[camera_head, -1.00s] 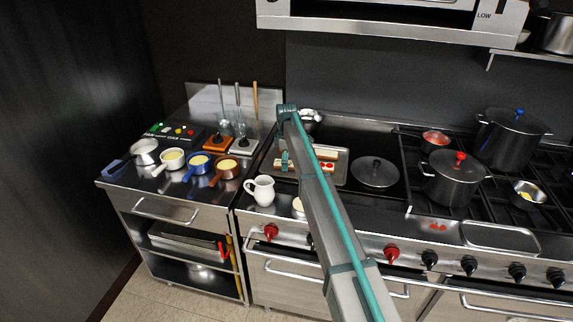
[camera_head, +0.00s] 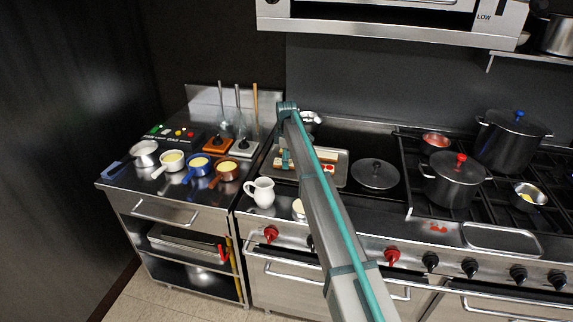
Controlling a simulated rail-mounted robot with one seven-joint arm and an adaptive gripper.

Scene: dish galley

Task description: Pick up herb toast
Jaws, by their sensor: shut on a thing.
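A tray (camera_head: 339,174) lies on the stove's left part, partly behind my arm. Small toasts lie on it. A pale toast (camera_head: 327,155) and a toast with red topping (camera_head: 328,168) show right of my arm. My gripper (camera_head: 285,161) is over the tray's left part, shut on a small piece that I take to be the herb toast. The piece is mostly hidden by the fingers, and its topping is too small to make out. I cannot tell whether it is clear of the tray.
A white jug (camera_head: 261,192) stands in front of the tray. A lidded pan (camera_head: 375,173) stands right of it. Several small pans, including a blue one (camera_head: 199,165), line the left counter. A pot with a red knob (camera_head: 452,178) stands further right.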

